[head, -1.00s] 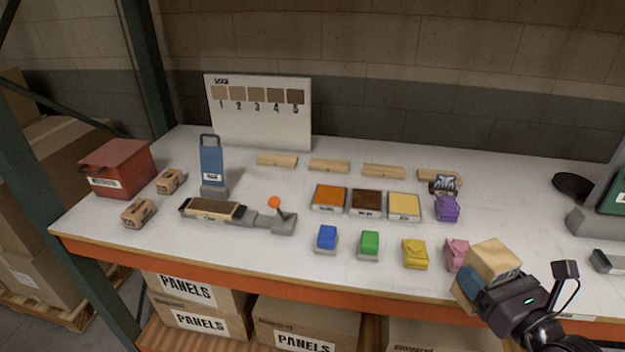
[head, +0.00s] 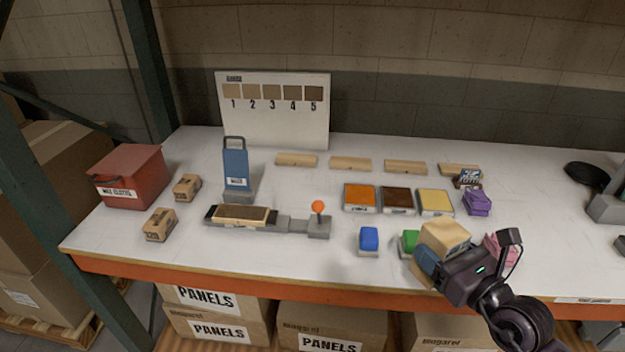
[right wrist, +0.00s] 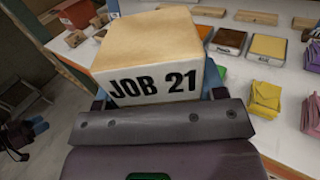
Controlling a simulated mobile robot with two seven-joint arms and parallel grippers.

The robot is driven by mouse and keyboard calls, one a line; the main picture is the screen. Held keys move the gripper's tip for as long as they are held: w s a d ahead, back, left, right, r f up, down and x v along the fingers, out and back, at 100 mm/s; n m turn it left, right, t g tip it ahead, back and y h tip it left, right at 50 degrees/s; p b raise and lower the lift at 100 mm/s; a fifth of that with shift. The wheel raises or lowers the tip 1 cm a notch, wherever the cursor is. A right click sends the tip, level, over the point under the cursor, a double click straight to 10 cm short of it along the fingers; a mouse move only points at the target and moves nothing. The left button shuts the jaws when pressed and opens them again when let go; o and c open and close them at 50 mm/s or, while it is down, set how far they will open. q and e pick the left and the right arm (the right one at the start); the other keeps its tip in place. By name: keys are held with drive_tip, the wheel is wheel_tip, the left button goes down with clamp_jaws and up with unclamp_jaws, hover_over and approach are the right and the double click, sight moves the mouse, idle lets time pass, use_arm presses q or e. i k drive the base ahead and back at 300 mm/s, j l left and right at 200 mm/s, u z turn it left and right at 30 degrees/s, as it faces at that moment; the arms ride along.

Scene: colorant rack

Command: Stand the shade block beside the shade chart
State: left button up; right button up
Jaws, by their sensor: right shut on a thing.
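The shade chart (head: 275,122) is a white board with several numbered brown swatches, standing upright at the back left of the bench. The shade block (head: 446,238) is a pale wooden block held in my right gripper (head: 428,262) over the bench's front edge. In the right wrist view the block (right wrist: 150,50) fills the jaws and shows the label "JOB 21" on its near face. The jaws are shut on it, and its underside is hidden. My left gripper is not in the head view.
A blue handled stand (head: 236,170) and a red box (head: 130,178) are at the left. Three colour trays (head: 397,201) and several wooden strips (head: 350,163) lie mid-bench. Blue (head: 368,240) and green (head: 409,240) blocks sit at the front.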

sight(332, 180)
drive_tip(key=j+u, duration=0.1)
drive_tip(key=j, duration=0.35)
drive_tip(key=i+j+u, duration=0.1)
drive_tip(key=j, duration=0.3)
drive_tip(key=i+j+u, duration=0.1)
drive_tip(key=j, duration=0.35)
